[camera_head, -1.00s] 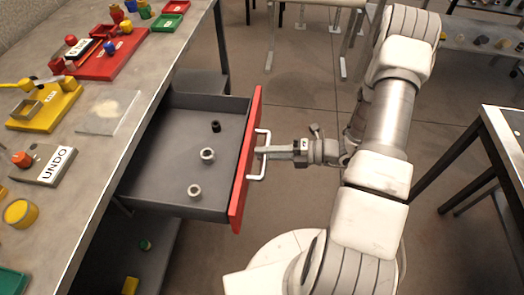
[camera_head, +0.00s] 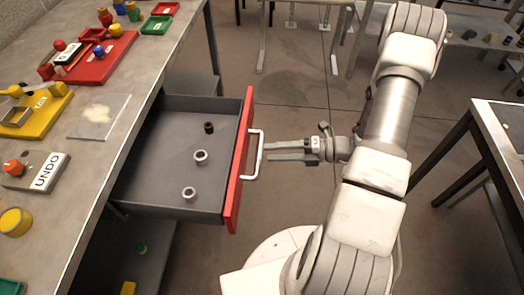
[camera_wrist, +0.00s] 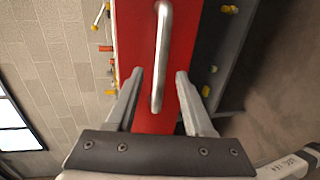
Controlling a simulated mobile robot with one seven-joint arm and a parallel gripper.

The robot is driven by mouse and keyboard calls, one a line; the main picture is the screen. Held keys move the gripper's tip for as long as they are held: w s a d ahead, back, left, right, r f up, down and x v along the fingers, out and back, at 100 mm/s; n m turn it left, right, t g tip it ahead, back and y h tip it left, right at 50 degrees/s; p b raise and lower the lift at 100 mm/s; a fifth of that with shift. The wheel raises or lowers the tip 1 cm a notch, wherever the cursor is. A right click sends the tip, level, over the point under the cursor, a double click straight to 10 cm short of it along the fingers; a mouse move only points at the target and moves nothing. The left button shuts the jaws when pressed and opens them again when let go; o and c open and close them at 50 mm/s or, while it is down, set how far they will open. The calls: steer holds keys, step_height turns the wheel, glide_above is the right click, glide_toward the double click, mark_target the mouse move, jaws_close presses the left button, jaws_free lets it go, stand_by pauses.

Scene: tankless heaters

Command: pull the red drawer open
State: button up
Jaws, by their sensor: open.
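The red drawer stands open from the grey workbench; its red front (camera_head: 240,165) faces right and carries a pale bar handle (camera_head: 257,155). Inside its grey tray lie a dark nut (camera_head: 209,127) and two lighter nuts (camera_head: 200,157). My gripper (camera_head: 268,152) is open, with its fingertips close to the handle on its outer side. In the wrist view the red front (camera_wrist: 150,115) and the metal handle (camera_wrist: 161,60) show ahead, with the handle's lower end between the spread fingers (camera_wrist: 160,78). I cannot tell whether a finger touches the handle.
The workbench (camera_head: 150,75) at left bears a red board (camera_head: 105,60), a yellow block (camera_head: 40,115) and a grey UNDO block (camera_head: 38,172). Another table (camera_head: 490,125) stands at right.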

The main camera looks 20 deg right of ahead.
steer(key=v, duration=1.2)
steer(key=shift+d+p, duration=0.35)
steer(key=shift+p, duration=0.05)
steer(key=shift+s, duration=0.15)
steer(key=s+a+r+m+h+p, duration=0.2)
steer(key=a+r+m+h, duration=0.2)
steer(key=r+m, duration=0.6)
steer(key=s+a+r+m+h+p, duration=0.2)
steer(key=a+r+m+h, duration=0.3)
steer(key=r+m, duration=0.6)
steer(key=s+a+r+m+h+p, duration=0.3)
steer(key=r+m, duration=0.7)
steer(key=r, duration=0.4)
steer(key=s+a+h, duration=0.1)
steer(key=a+h, duration=0.1)
steer(key=a, duration=0.1)
steer(key=shift+a+m, duration=0.2)
steer(key=shift+m, duration=0.1)
steer(key=shift+s, duration=0.15)
